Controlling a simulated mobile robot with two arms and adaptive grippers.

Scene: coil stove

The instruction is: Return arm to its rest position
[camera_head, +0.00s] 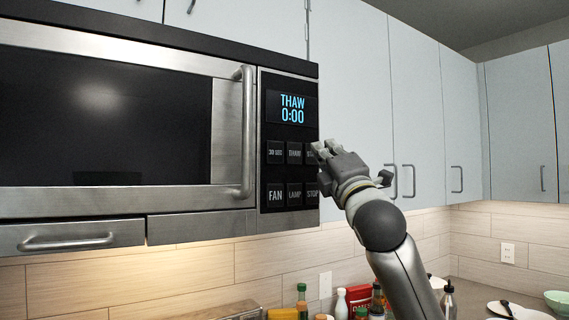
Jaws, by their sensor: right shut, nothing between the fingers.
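My right gripper (322,153) is in front of the right edge of the microwave's control panel (275,229). It is shut and holds nothing. It covers part of the rightmost upper button; I cannot tell whether it touches the panel. My right arm (402,268) reaches up to it from the bottom right. The panel's display (292,109) reads THAW 0:00. The microwave (107,115) fills the left of the view with its door closed. My left gripper is not in view.
White wall cabinets (349,75) stand right of the microwave, doors closed. Below, several bottles and a red box (358,297) crowd the counter around my forearm. A green bowl (557,302) and a white plate (530,314) lie at the far right. Open air lies right of the arm.

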